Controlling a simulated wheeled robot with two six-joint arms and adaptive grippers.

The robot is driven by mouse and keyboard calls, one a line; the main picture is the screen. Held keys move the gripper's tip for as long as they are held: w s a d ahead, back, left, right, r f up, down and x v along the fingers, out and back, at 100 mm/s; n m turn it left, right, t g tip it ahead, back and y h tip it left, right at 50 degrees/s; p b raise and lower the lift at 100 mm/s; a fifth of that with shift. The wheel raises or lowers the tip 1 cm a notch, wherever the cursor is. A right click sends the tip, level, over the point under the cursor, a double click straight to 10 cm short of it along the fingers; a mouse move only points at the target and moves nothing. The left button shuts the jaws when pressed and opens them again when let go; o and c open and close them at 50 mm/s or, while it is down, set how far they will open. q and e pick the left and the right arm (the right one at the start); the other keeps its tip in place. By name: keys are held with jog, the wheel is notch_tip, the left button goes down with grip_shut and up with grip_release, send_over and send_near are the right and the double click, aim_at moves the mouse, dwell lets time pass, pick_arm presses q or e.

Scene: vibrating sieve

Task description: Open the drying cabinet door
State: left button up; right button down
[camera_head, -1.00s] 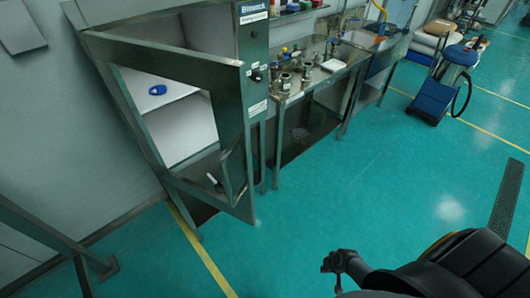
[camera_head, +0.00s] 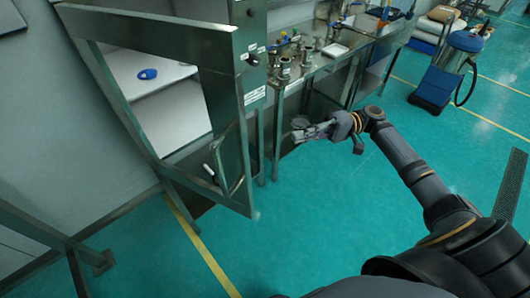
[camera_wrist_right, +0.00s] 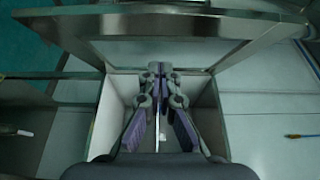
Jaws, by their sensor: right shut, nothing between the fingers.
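The drying cabinet stands at the left in the head view, with a dark metal control column (camera_head: 253,60) at its right side. Its metal-framed door (camera_head: 222,110) is in front of a pale interior, where a blue item (camera_head: 148,74) lies on a shelf (camera_head: 165,100). The door's lower right corner juts out over the floor; I cannot tell the exact gap. My right gripper (camera_head: 297,133) is shut and empty, to the right of the door and apart from it. In the right wrist view its fingers (camera_wrist_right: 160,68) are together. My left gripper is not in view.
A metal bench (camera_head: 325,62) with several steel vessels (camera_head: 285,67) stands right of the cabinet, behind my right gripper. A blue-and-grey vacuum cleaner (camera_head: 445,80) stands at the upper right. Green floor (camera_head: 300,225) is clear in front of the cabinet.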

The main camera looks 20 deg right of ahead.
jog(key=s+a+p, duration=0.2)
jog(key=a+p, duration=0.4)
jog(key=a, duration=0.7)
jog(key=shift+w, duration=0.1)
